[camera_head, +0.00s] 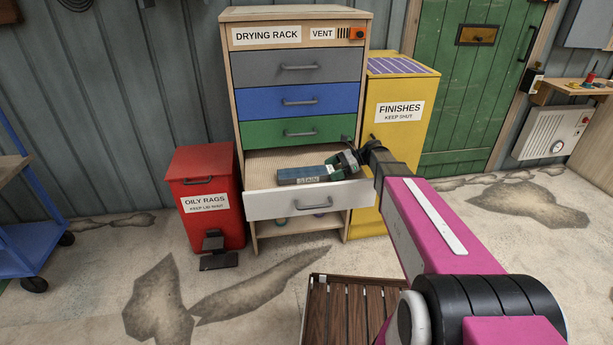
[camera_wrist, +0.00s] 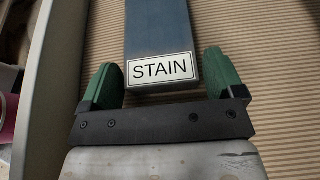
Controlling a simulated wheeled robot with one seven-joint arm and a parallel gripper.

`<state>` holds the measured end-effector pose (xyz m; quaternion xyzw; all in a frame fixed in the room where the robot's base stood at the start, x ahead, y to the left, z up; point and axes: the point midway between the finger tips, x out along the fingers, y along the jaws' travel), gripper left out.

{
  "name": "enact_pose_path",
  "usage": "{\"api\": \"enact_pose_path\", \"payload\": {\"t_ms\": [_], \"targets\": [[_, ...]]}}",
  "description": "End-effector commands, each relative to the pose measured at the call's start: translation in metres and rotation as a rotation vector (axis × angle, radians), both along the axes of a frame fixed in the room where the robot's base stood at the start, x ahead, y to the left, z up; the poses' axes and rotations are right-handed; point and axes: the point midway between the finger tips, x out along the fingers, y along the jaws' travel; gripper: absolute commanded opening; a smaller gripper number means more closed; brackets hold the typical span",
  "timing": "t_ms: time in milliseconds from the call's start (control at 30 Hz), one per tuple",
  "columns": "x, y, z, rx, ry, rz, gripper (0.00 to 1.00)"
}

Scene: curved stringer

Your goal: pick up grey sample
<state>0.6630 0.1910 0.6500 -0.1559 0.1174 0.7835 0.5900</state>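A long slate blue-grey sample block (camera_head: 303,175) lies in the pulled-out white-fronted drawer (camera_head: 310,201) of the drying rack. In the wrist view the block (camera_wrist: 160,35) runs away from me, with a white STAIN label on its near end. My gripper (camera_head: 345,160) is at the block's right end, inside the drawer. In the wrist view its green fingers (camera_wrist: 164,82) are spread, one on each side of the labelled end, very close to the block's sides. I see no clear grip on it.
Closed grey (camera_head: 298,66), blue (camera_head: 298,101) and green (camera_head: 300,132) drawers sit above the open one. A red oily rags bin (camera_head: 206,180) stands left and a yellow finishes cabinet (camera_head: 398,125) right. A slatted wooden item (camera_head: 345,310) is on the floor in front.

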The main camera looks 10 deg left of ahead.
Motion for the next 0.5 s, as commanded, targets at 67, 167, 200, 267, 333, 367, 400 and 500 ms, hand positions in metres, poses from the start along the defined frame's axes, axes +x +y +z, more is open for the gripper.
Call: {"api": "enact_pose_path", "payload": {"t_ms": [67,167,200,267,333,367,400,500], "targets": [[0.0,-0.0001,0.0,0.0,0.0,0.0,0.61],[0.0001,-0.0002,0.0001,0.0,0.0,0.0,0.44],[0.0,-0.0001,0.0005,0.001,0.0,0.0,0.44],[0.0,-0.0001,0.0005,0.001,0.0,0.0,0.44],[0.0,-0.0001,0.0005,0.001,0.0,0.0,0.44],[0.0,-0.0001,0.0006,0.001,0.0,0.0,0.44],[-0.0001,-0.0001,0.0009,0.001,0.0,0.0,0.44],[-0.0001,-0.0001,0.0034,0.001,-0.001,0.0,0.44]]}}
